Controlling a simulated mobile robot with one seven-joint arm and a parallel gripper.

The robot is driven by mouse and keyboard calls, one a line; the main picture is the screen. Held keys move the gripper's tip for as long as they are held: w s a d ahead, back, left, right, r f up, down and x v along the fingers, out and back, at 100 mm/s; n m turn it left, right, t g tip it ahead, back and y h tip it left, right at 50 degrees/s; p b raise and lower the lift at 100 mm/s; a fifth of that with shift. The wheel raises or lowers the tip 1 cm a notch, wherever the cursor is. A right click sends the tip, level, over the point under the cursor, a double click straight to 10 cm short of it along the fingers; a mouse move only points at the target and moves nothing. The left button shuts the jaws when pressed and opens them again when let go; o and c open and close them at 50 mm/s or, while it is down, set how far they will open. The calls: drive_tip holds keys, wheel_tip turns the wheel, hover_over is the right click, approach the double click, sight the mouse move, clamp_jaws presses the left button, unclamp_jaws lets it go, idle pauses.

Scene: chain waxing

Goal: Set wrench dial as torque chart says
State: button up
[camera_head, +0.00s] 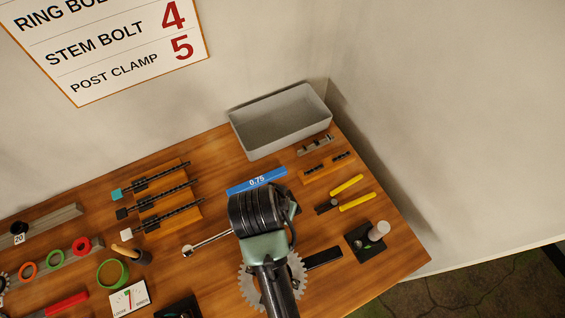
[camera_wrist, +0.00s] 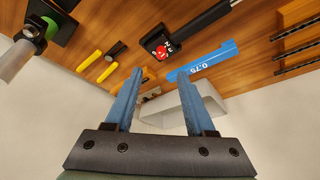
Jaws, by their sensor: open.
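The torque chart (camera_head: 122,45) on the wall is cut off at the top. It reads a ring bolt line with its number out of view, STEM BOLT 4 and POST CLAMP 5. In the wrist view, the wrench's black head (camera_wrist: 151,41) carries a round dial with a red part (camera_wrist: 161,52); its exact setting is too small to read. A silver shaft of the wrench also shows in the head view (camera_head: 210,242), where my arm hides the dial. My gripper (camera_wrist: 162,77) is open and empty, its blue fingers spread below the dial in the wrist picture.
A blue 0.75 strip (camera_head: 257,181) lies beside the dial. Yellow-handled pliers (camera_head: 356,203), a grey bin (camera_head: 235,123), a toothed chainring (camera_head: 246,287) and a black post stand (camera_head: 361,247) are around. Three rods lie on a wooden rack (camera_head: 181,216) at left.

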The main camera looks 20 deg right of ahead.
drive_tip(key=p+x, duration=0.1)
drive_tip(key=x, duration=0.8)
drive_tip(key=shift+w+f, duration=0.2)
drive_tip(key=shift+f, duration=0.1)
clamp_jaws()
